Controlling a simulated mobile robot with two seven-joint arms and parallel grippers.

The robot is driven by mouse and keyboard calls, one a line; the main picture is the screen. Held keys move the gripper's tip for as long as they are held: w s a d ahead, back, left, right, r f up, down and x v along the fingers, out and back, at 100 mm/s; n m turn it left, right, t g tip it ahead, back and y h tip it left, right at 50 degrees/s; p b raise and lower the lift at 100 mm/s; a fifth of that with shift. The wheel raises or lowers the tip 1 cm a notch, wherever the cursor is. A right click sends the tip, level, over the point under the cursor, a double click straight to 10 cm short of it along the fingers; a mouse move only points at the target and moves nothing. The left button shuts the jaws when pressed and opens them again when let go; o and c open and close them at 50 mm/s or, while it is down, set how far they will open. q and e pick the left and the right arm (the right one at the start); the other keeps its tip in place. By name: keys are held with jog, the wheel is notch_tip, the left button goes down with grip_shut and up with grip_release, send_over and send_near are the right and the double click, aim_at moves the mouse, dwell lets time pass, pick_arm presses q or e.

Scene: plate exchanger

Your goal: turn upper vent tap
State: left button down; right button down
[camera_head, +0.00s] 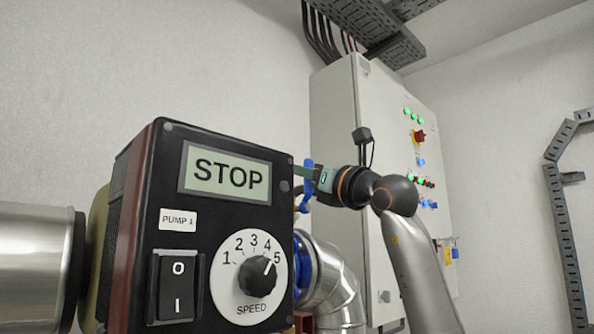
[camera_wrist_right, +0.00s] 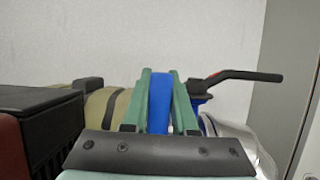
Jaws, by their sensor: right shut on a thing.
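The upper vent tap shows as a blue handle (camera_wrist_right: 160,104) between my green fingers in the right wrist view. In the head view its blue part (camera_head: 307,186) shows beside the right edge of the pump box, partly hidden. My right gripper (camera_head: 303,172) reaches in from the right behind the box and is shut on the blue handle. The fingers (camera_wrist_right: 161,76) stand on both sides of it in the wrist view. The tap's body and lower end are hidden. My left gripper is not in view.
The black pump box (camera_head: 220,222) with its STOP display fills the front left. A steel pipe (camera_head: 335,288) bends below the tap. A grey cabinet (camera_head: 345,120) stands behind my right arm. A black lever (camera_wrist_right: 245,76) sticks out right of the fingers.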

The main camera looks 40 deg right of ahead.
jog(key=shift+f, duration=0.1)
jog(key=c, duration=0.7)
grip_release()
jog(key=shift+s+f+b, duration=0.2)
jog(key=shift+s+b, duration=0.1)
jog(key=shift+s, duration=0.15)
jog(key=b+v, duration=0.3)
jog(key=v, duration=0.8)
jog(key=shift+s+b, duration=0.25)
jog(key=shift+b, duration=0.15)
jog(key=shift+f, duration=0.1)
